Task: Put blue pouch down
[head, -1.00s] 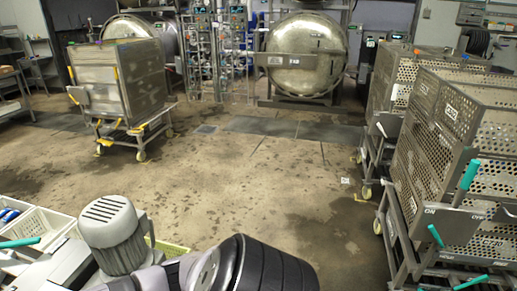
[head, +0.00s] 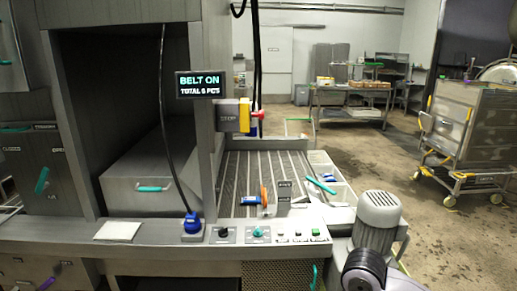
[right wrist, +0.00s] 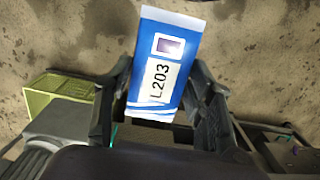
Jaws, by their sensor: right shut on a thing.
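The blue pouch (right wrist: 182,52), blue and white with an L203 label, is between the fingers of my right gripper (right wrist: 160,78) in the right wrist view. The gripper is shut on it, and it hangs over bare stained floor. In the head view neither gripper nor this held pouch shows; only a piece of an arm shows at the bottom right. My left gripper is in neither current view.
A belt (head: 250,170) with a small blue item (head: 251,201) lies in front; its screen (head: 200,84) reads BELT ON. A grey motor (head: 376,222) stands at its right. A yellow-green crate (right wrist: 58,98) shows in the wrist view. A metal cart (head: 468,125) stands right, past open floor.

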